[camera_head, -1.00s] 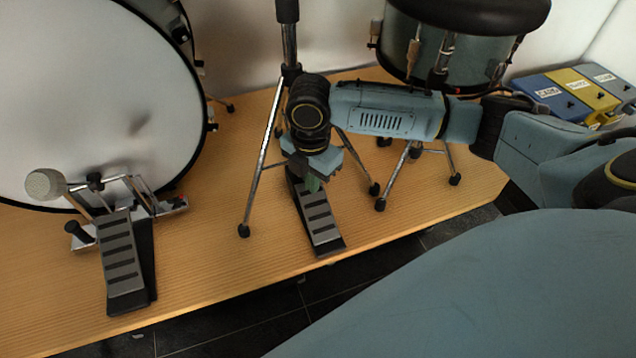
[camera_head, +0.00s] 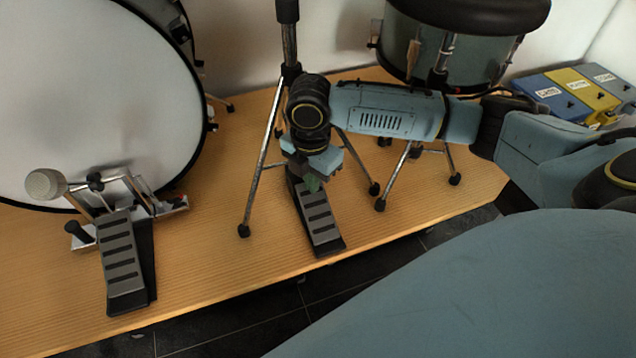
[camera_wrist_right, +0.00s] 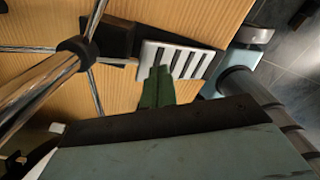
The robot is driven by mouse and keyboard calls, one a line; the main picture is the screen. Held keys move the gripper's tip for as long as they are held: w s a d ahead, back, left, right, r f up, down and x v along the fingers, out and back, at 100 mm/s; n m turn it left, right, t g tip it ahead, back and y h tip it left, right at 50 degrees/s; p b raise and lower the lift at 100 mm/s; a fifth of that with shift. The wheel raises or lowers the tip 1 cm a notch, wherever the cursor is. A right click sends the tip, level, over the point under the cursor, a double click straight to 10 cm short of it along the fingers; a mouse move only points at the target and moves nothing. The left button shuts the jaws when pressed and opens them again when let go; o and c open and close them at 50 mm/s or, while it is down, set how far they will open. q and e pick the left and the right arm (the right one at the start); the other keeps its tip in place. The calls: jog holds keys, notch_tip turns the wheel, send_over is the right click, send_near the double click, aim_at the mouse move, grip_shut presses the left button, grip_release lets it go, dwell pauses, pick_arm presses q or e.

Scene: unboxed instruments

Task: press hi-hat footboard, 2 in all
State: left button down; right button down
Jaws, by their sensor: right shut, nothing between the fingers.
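The hi-hat footboard (camera_head: 318,220) is a grey plate with dark ribs, at the foot of the chrome hi-hat stand (camera_head: 262,165) on the wooden platform. It also shows in the right wrist view (camera_wrist_right: 190,62). My right gripper (camera_head: 314,184) is shut and empty, pointing down at the upper end of the footboard. In the right wrist view its green fingertips (camera_wrist_right: 158,72) overlap the near edge of the ribbed plate. I cannot tell whether they touch it. The wrist hides the footboard's far end in the head view. My left gripper is not in view.
A bass drum (camera_head: 90,100) with its own pedal (camera_head: 122,262) stands at the left. A drum (camera_head: 450,50) on a tripod stands behind my right arm. Blue and yellow boxes (camera_head: 580,92) lie at the right. The platform's front edge (camera_head: 400,235) drops to dark tiles.

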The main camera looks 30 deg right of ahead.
aim_at(313, 196)
jog(key=shift+f, duration=0.1)
dwell(0.4)
jog(key=shift+s+f+b, duration=0.1)
jog(key=shift+f+b, duration=0.4)
jog(key=shift+f, duration=1.4)
jog(key=shift+s+a+r+p, duration=0.1)
jog(key=shift+r+p, duration=0.25)
jog(key=shift+p, duration=0.2)
notch_tip(313, 196, up, 3)
jog(key=p, duration=0.4)
jog(key=shift+r+p, duration=0.15)
jog(key=shift+p, duration=0.2)
jog(key=shift+w, duration=0.2)
